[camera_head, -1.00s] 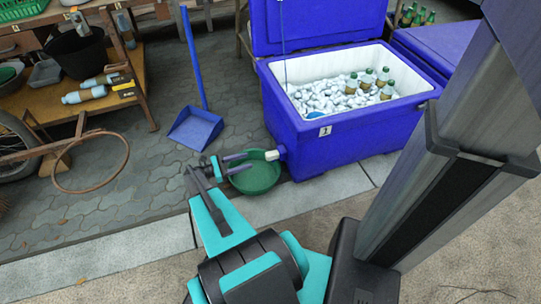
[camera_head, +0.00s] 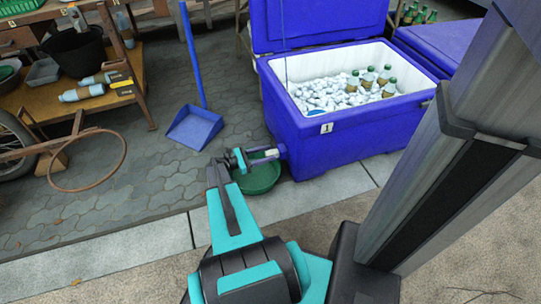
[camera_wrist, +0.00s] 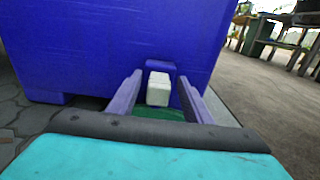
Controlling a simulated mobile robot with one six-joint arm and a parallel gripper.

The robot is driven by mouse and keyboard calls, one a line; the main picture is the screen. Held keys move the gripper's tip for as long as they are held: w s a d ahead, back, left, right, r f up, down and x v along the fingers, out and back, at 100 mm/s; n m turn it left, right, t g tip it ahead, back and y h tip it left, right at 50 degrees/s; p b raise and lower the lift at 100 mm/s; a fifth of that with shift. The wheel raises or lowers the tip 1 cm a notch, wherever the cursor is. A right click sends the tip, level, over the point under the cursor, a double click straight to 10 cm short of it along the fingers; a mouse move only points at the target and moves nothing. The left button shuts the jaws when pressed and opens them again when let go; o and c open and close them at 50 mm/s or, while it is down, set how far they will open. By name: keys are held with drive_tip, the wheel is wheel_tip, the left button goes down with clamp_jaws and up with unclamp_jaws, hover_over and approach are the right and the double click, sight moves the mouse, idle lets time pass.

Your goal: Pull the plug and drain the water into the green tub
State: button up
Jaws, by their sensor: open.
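The blue cooler (camera_head: 330,143) stands open, with a white inner wall, ice and several green-capped bottles inside. A pale block-shaped plug (camera_wrist: 158,92) sticks out of the drain low on its side. In the head view the plug (camera_head: 271,154) is partly hidden by my fingers. My gripper (camera_head: 265,155) is open at the plug. In the wrist view one finger is on each side of it, with gaps between. The green tub (camera_head: 258,181) is on the ground beneath the drain and gripper, and its edge shows below the plug (camera_wrist: 158,113).
A blue long-handled dustpan (camera_head: 195,130) stands on the paving to the left. A wooden shelf (camera_head: 95,102) with bottles and a rusty ring (camera_head: 122,160) are farther left. A second blue cooler (camera_head: 430,50) is behind on the right. Paving left of the tub is clear.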

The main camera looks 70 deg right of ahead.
drive_tip(key=shift+x, duration=1.1)
drive_tip(key=shift+c, duration=0.2)
clamp_jaws()
